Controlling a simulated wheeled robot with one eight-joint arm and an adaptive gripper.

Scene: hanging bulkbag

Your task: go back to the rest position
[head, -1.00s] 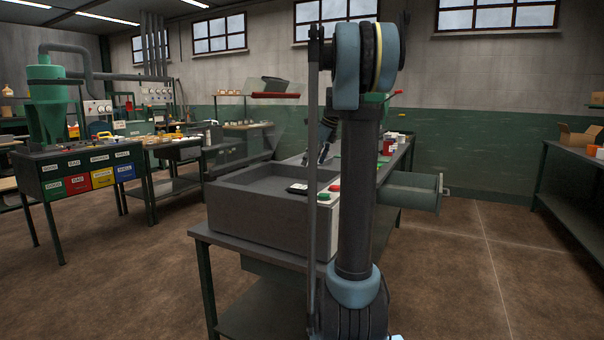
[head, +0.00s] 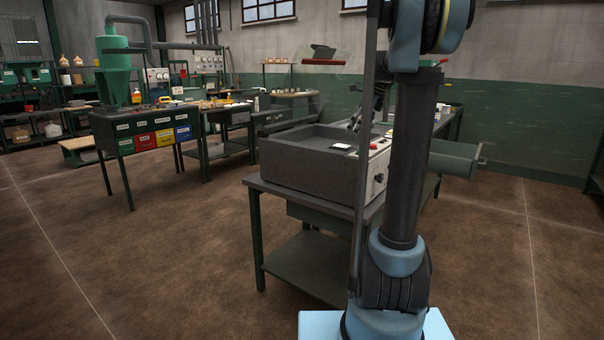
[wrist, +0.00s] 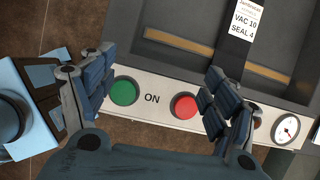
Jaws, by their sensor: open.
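My gripper (wrist: 160,98) is open and empty in the wrist view, its two dark fingers spread above the front panel of a grey open-topped machine. Between and below the fingers the panel shows a green button (wrist: 123,92), the word ON and a red button (wrist: 185,106). The fingers look apart from the buttons, but the height above them is hard to judge. In the head view the machine (head: 300,178) stands on a dark bench, and my gripper (head: 354,125) shows small over it, partly hidden behind my arm.
A round gauge (wrist: 286,129) and a label reading VAC 10 SEAL 4 (wrist: 243,22) are on the machine. A bench with coloured drawers (head: 155,140) stands to the left. An open drawer (head: 455,158) juts out at right. The brown floor at front left is clear.

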